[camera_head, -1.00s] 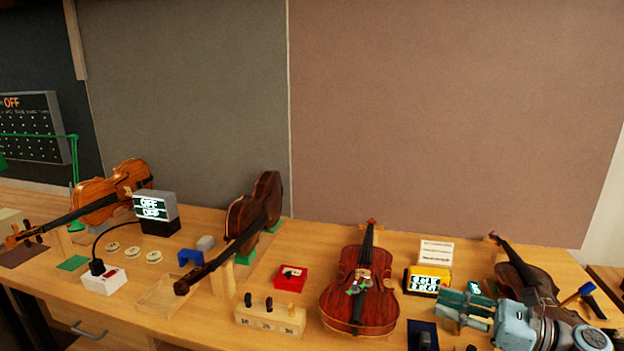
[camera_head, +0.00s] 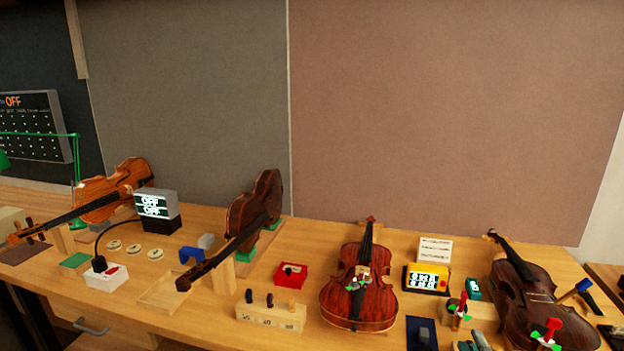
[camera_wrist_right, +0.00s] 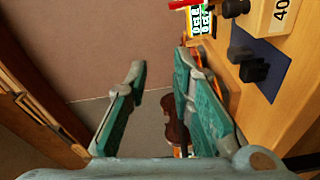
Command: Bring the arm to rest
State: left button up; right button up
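My right gripper (camera_head: 476,342) shows only in part at the bottom edge of the head view, in front of the bench. In the right wrist view my right gripper (camera_wrist_right: 160,85) has its two teal fingers apart, with nothing between them. A dark violin shows beyond the fingers in that view (camera_wrist_right: 176,125), at a distance. My left gripper is in neither view.
The bench holds a violin (camera_head: 343,300) lying flat, a dark violin (camera_head: 530,297) at right, a yellow display box (camera_head: 427,279), a red box (camera_head: 291,275) and a wooden block (camera_head: 270,316). A dark blue mat (camera_head: 414,333) lies at the front edge.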

jog(key=s+a+f+m+g, duration=0.2)
jog(key=s+f+m+g, duration=0.7)
jog(key=s+f, duration=0.5)
jog(key=s+a+f+m+g+y, duration=0.1)
jog(key=s+a+m+g, duration=0.15)
jog(key=s, duration=0.55)
jog(key=s+a+f+m+g, duration=0.2)
jog(key=s+a+g, duration=0.1)
jog(key=s, duration=0.4)
notch_tip(320, 180, down, 23)
jog(key=s+d+b, duration=0.2)
jog(key=b, duration=0.2)
jog(key=s+f+g+b, duration=0.2)
jog(key=s+f+b, duration=0.1)
jog(key=s+f, duration=1)
notch_tip(320, 180, down, 4)
jog(key=shift+s+d+r, duration=0.2)
jog(key=shift+s, duration=0.15)
jog(key=shift+m, duration=0.25)
